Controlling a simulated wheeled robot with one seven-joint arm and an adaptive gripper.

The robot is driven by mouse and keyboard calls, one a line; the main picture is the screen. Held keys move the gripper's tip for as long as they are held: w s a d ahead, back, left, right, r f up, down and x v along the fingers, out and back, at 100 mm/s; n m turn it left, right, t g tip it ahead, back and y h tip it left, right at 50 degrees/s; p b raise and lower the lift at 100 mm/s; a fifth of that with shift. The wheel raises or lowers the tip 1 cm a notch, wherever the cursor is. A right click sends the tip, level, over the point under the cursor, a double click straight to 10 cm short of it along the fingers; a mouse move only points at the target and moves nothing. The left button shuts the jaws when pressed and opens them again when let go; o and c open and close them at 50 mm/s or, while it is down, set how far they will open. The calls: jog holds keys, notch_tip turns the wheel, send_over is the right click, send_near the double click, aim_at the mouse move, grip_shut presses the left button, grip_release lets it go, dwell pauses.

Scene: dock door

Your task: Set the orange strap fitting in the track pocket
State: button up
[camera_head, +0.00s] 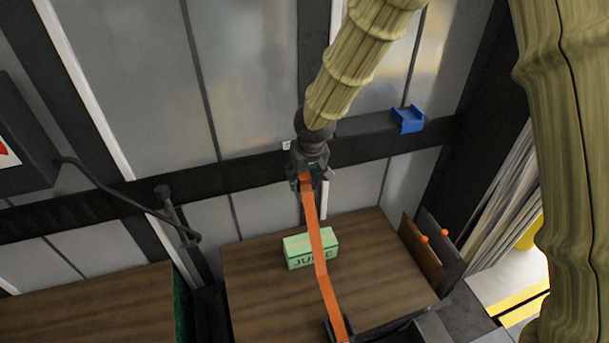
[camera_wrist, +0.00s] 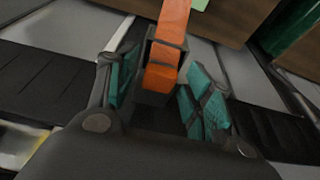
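The orange strap (camera_head: 318,250) runs from the front of the table up to my gripper (camera_head: 305,182), which is in front of the dark wall track (camera_head: 245,172). In the wrist view, the orange strap fitting (camera_wrist: 160,78) sits inside a dark frame between my gripper's teal fingers (camera_wrist: 160,88). The fingers stand apart, one on each side of it. I cannot tell whether they press on the frame or stand clear. I also cannot tell whether that frame is the track pocket or part of the fitting.
A blue bracket (camera_head: 408,119) is on the track to the right. A green box (camera_head: 311,248) sits on the brown table (camera_head: 255,290) behind the strap. A dark cable (camera_head: 120,203) and post stand at left. Boards with orange knobs (camera_head: 424,239) stand at the table's right edge.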

jog(key=shift+r, duration=0.1)
jog(key=shift+r, duration=0.5)
jog(key=b+v, duration=0.2)
jog(key=v, duration=0.9)
jog(key=shift+s, duration=0.2)
jog(key=shift+d, duration=0.1)
